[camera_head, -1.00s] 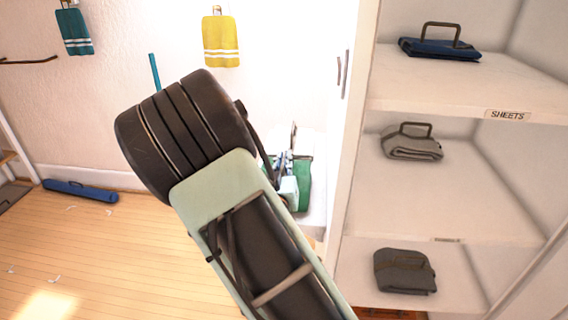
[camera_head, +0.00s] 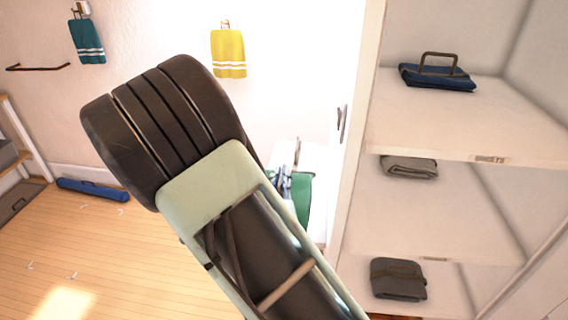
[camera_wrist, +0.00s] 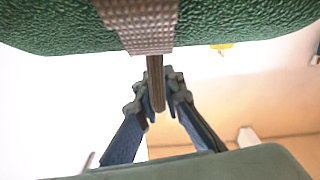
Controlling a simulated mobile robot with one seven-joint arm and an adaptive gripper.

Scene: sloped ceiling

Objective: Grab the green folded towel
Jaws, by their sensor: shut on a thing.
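The green folded towel (camera_wrist: 230,22) fills the top of the wrist view, with a grey band and a brown handle (camera_wrist: 155,85) on it. My gripper (camera_wrist: 160,92) is shut on that handle, with a finger on each side. In the head view the green towel (camera_head: 303,195) shows just past my arm, by the white surface (camera_head: 318,225). My gripper (camera_head: 283,183) is beside it there, partly hidden by my arm. I cannot tell from the head view whether the towel touches the surface.
A white shelf unit (camera_head: 450,125) on the right holds a blue folded item (camera_head: 437,76), a grey one (camera_head: 409,167) and a dark grey one (camera_head: 397,280). Yellow (camera_head: 229,55) and teal (camera_head: 88,42) towels hang on the wall. A blue case (camera_head: 92,190) lies on the floor.

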